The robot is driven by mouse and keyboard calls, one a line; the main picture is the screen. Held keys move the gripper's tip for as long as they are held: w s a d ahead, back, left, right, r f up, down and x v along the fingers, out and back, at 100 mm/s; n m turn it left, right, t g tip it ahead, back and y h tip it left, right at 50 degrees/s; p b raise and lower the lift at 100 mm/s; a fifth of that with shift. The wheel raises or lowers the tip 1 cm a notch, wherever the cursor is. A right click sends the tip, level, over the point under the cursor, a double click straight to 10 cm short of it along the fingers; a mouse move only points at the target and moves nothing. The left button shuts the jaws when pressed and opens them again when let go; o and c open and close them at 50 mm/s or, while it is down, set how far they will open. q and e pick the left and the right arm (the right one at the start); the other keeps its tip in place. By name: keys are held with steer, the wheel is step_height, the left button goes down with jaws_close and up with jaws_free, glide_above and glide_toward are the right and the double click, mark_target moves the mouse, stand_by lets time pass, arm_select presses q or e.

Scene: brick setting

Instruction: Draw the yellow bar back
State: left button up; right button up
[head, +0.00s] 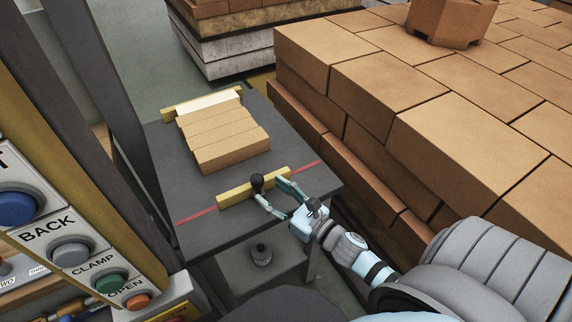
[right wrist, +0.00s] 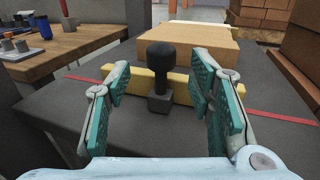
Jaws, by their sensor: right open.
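The yellow bar (head: 238,192) lies across the dark table near a red line, in front of a row of bricks. In the right wrist view the yellow bar (right wrist: 137,84) spans behind a black knob handle (right wrist: 162,66), which also shows in the head view (head: 257,183). My right gripper (head: 273,195) is open, with its fingers on either side of the knob; in the right wrist view (right wrist: 163,95) the knob stands between the teal pads, with gaps on both sides. My left gripper is not in view.
Tan bricks (head: 222,136) lie on the table (head: 193,236), with another yellow bar (head: 180,106) behind them. A large brick stack (head: 440,130) stands close on the right. A button panel (head: 72,252) is at the left.

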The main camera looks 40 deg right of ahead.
steer(key=v, duration=0.6)
steer(key=shift+s, duration=0.1)
